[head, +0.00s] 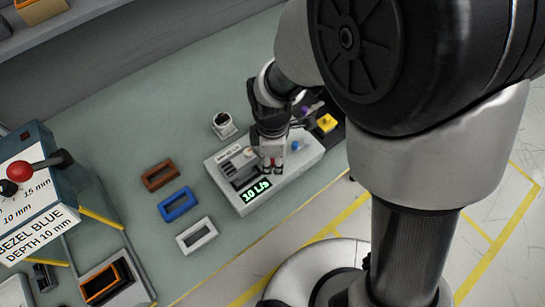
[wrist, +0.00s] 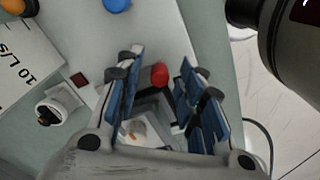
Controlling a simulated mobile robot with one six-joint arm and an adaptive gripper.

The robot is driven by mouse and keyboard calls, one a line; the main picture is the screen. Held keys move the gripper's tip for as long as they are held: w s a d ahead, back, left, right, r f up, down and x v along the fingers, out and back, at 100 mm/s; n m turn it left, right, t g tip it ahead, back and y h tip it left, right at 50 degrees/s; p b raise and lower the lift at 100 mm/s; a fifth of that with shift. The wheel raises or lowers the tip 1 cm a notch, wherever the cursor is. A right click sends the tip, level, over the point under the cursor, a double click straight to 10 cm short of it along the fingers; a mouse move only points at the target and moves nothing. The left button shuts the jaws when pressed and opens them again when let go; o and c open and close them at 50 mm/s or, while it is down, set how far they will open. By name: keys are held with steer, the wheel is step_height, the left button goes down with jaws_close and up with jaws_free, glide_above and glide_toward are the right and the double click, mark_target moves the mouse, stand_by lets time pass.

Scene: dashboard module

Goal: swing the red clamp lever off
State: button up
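The red clamp lever's rounded end (wrist: 159,75) shows between my fingers in the wrist view, with a dark part below it. My gripper (wrist: 161,86) is open, with blue-padded fingers on either side of the red end and visible gaps to it. In the head view my gripper (head: 271,160) points down over the light grey dashboard module (head: 219,178). Small red spots show by the fingertips there, but the lever's shape is mostly hidden.
Brown (head: 160,174), blue (head: 177,204) and white (head: 197,235) bezels lie left.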

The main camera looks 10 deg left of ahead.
step_height(320, 180, up, 12)
stand_by(0.7)
